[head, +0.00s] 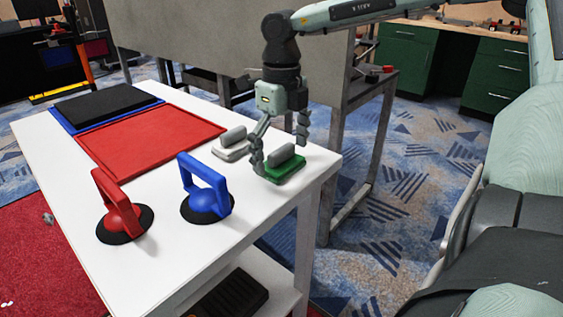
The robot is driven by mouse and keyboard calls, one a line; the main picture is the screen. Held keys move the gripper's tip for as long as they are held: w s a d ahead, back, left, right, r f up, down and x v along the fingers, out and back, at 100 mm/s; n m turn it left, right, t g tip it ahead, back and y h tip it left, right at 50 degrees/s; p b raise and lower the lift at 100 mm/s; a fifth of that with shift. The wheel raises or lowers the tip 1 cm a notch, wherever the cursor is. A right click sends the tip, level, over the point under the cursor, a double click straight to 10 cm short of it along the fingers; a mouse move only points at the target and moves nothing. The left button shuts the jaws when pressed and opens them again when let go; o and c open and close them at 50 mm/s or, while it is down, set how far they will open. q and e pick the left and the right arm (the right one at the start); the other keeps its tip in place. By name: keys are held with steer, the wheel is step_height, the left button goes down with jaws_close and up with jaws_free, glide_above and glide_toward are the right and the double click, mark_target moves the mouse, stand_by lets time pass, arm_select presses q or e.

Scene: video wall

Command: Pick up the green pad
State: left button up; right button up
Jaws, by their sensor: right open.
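The green pad (286,171) lies on the white table (175,262) near its right edge, with a grey handle on top. My right gripper (279,149) points down over it, its fingers spread. One finger is at the pad's left side, and the other is above and behind the handle. I cannot tell whether the fingers touch the pad. The gripper is open and holds nothing. My left gripper is not in view.
A white pad with a grey handle (232,140) lies just behind and left. A blue suction cup (205,190) and a red one (121,212) stand nearer. A red tray (150,143) and a black foam block (105,104) are farther back. A grey panel (215,45) stands behind the table.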

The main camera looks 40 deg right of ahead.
mark_target(280, 147)
steer(key=c, duration=1.3)
steer(key=shift+o, duration=0.2)
steer(key=shift+r, duration=0.6)
steer(key=r, duration=0.3)
steer(key=shift+w+r, duration=0.15)
steer(key=shift+w, duration=0.05)
steer(key=w+r, duration=0.6)
steer(key=w, duration=0.5)
steer(key=shift+w+a+r, duration=0.15)
steer(key=shift+a+r, duration=0.1)
steer(key=shift+a, duration=0.1)
